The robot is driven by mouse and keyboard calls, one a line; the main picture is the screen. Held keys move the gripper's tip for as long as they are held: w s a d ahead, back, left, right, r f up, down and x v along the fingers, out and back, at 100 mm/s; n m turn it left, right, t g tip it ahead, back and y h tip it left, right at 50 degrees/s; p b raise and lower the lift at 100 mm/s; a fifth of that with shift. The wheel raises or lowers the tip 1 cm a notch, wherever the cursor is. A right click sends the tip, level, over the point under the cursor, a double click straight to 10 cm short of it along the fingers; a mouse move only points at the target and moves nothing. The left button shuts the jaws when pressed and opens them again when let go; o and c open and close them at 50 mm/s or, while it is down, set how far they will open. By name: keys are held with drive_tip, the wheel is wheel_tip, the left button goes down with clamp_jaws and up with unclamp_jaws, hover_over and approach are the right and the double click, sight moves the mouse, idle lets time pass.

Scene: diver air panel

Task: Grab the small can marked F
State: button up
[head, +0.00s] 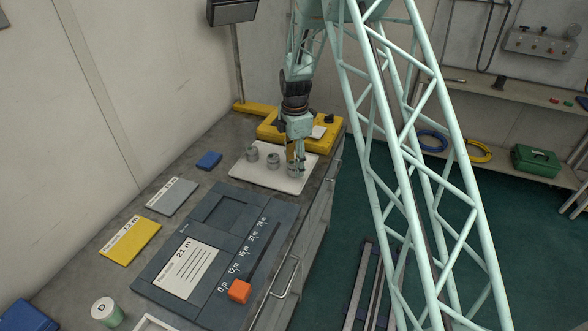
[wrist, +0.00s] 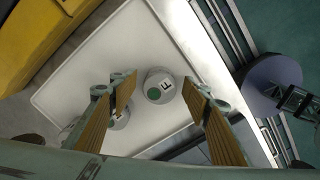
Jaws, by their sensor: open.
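The small can marked F (wrist: 160,84) stands upright on a white tray (wrist: 92,62). Its top shows a white label with the letter F and a green dot. My gripper (wrist: 163,94) is open above it, and in the wrist view the can appears between the two fingertips, with a gap on each side. In the head view my gripper (head: 296,163) is low over the right part of the tray (head: 249,179), largely hiding the can below. A second can (wrist: 121,119) is partly hidden behind the left finger in the wrist view.
A dark panel (head: 206,205) with an orange slider (head: 239,291) lies in front. The bench edge is close on the right.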

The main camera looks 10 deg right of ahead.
sight(294, 162)
drive_tip(key=c, duration=0.9)
drive_tip(key=shift+r, duration=0.2)
drive_tip(key=shift+c, duration=0.4)
drive_tip(key=shift+r, duration=1.5)
drive_tip(key=shift+s+r, duration=0.1)
drive_tip(key=shift+s, duration=0.05)
drive_tip(key=s+r, duration=0.1)
drive_tip(key=s, duration=1.4)
drive_tip(key=shift+s+d+r+b, duration=0.25)
drive_tip(key=shift+s+d+b, duration=0.1)
